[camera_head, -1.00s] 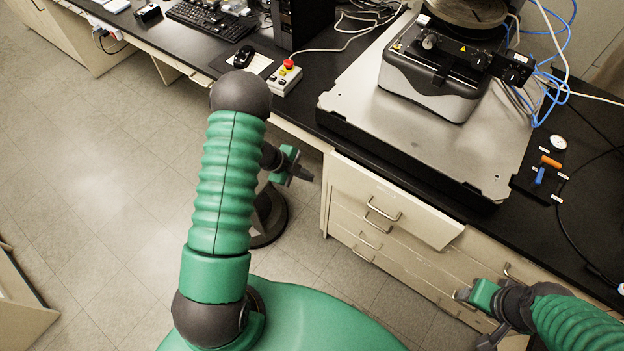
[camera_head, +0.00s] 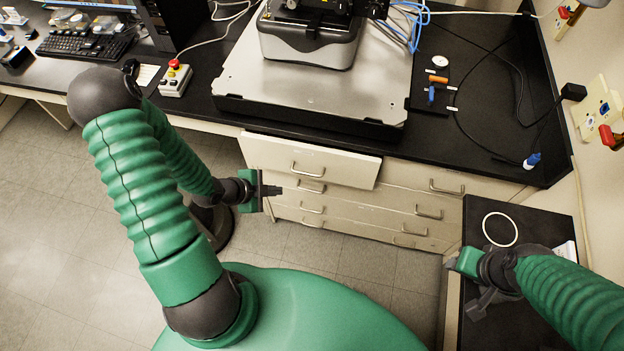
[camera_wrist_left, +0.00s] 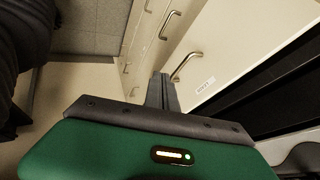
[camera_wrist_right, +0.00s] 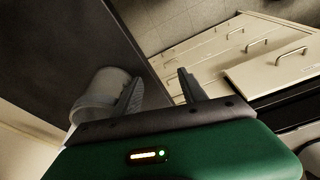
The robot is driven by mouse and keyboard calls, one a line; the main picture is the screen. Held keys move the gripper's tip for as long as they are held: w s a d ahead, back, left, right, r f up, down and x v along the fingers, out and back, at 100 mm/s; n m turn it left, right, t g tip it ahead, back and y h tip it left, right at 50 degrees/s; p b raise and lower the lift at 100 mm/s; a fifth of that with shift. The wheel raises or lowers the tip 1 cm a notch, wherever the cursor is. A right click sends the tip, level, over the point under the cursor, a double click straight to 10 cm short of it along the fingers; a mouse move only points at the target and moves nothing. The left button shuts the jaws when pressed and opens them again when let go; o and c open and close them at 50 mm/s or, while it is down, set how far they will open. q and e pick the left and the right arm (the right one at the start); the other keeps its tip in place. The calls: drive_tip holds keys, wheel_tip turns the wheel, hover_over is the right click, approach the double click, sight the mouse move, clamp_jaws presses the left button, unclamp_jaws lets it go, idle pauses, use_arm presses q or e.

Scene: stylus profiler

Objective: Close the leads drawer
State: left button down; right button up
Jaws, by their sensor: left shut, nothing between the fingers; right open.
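The cream top-left drawer (camera_head: 309,160) of the cabinet under the profiler bench stands partly pulled out, its front ahead of the drawers below. It has a metal bar handle (camera_head: 307,172). I take it to be the leads drawer; its label (camera_wrist_left: 205,86) shows in the left wrist view but is too small to read. My left gripper (camera_head: 275,190) is shut and empty, just in front of and below the drawer's left part. In the left wrist view its fingertips (camera_wrist_left: 162,80) appear beside a handle; contact cannot be told. My right gripper (camera_wrist_right: 160,88) is open and empty, away at the right.
Closed drawers (camera_head: 430,190) lie below and right. The stylus profiler (camera_head: 312,35) stands on a metal slab (camera_head: 330,92) above. A black-topped side table (camera_head: 486,207) with a white ring (camera_head: 500,229) is near my right arm.

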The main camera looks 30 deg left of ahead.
use_arm(q)
drive_tip(key=w+a+f, duration=0.1)
drive_tip(key=w+f, duration=0.4)
drive_tip(key=f, duration=0.3)
drive_tip(key=w, duration=0.8)
drive_tip(key=shift+w+a+r, duration=0.15)
drive_tip(key=shift+w+r, duration=0.1)
drive_tip(key=shift+w, duration=0.05)
drive_tip(key=shift+w+r, duration=0.15)
drive_tip(key=shift+w, duration=0.15)
drive_tip(key=shift+r, duration=0.1)
drive_tip(key=shift+a, duration=0.15)
drive_tip(key=shift+a+r, duration=0.2)
drive_tip(key=p, duration=0.3)
approach(300, 163)
drive_tip(key=v, duration=0.9)
drive_tip(key=shift+s, duration=0.4)
use_arm(e)
drive_tip(key=a+r, duration=0.2)
drive_tip(key=r, duration=0.1)
drive_tip(key=shift+w+a+r, duration=0.2)
drive_tip(key=shift+r, duration=0.05)
